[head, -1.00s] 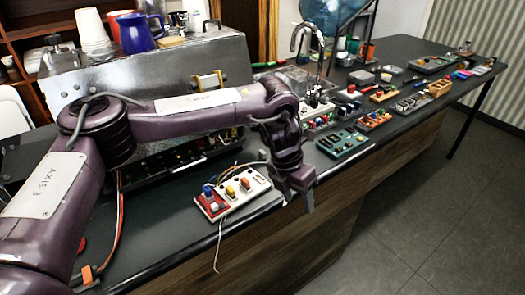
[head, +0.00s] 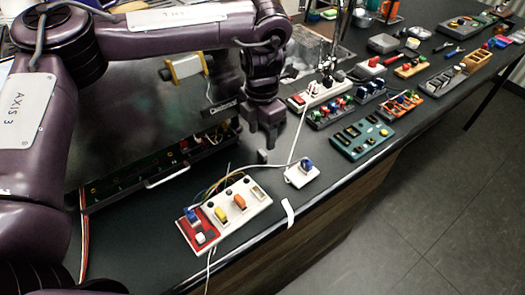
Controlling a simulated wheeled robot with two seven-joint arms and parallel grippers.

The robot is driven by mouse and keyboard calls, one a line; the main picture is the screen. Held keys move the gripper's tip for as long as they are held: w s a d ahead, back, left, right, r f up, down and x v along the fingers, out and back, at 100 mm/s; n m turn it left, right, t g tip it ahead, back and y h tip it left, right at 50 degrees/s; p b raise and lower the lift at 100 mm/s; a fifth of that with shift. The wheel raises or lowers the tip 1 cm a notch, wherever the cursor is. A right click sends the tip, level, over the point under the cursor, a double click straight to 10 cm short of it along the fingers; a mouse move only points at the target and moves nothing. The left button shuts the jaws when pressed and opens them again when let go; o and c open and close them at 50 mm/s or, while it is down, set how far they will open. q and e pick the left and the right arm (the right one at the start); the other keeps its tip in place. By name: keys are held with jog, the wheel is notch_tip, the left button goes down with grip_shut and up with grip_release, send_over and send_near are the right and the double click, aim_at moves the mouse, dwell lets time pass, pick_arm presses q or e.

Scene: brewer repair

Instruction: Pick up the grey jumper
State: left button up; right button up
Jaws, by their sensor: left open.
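A small dark-grey block (head: 262,157), which looks like the grey jumper, is on the dark counter behind the white-and-red board. My left gripper (head: 262,140) points down just above it in the head view, with its fingers open. I cannot tell how much height lies between the fingertips and the block. The white-and-red board (head: 231,211) carries blue, yellow and orange parts, with thin wires at its back. My right gripper is not in view.
A small white module with a blue knob (head: 302,173) sits right of the board. A green board (head: 362,138) and a white power strip (head: 320,94) lie farther right. The opened brewer (head: 155,165) is at left. A white tag (head: 288,212) is at the counter's front edge.

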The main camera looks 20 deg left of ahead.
aim_at(262, 152)
pick_arm(q)
jog(key=shift+s+d+f+p, duration=0.1)
jog(key=shift+s+f+p, duration=0.15)
jog(key=shift+f, duration=0.25)
jog(key=shift+s+d+f+p, duration=0.1)
jog(key=shift+s+f+p, duration=0.1)
jog(key=shift+f, duration=0.25)
jog(key=shift+f+p, duration=0.4)
jog(key=shift+f, duration=0.3)
jog(key=shift+w+a+f, duration=0.1)
jog(key=shift+w+f, duration=0.05)
jog(key=shift+f, duration=0.5)
jog(key=shift+w+f, duration=0.1)
jog(key=shift+f, duration=0.5)
jog(key=c, duration=1)
jog(key=shift+c, duration=0.2)
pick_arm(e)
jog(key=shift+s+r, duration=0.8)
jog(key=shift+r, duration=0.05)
pick_arm(q)
jog(key=shift+r, duration=0.1)
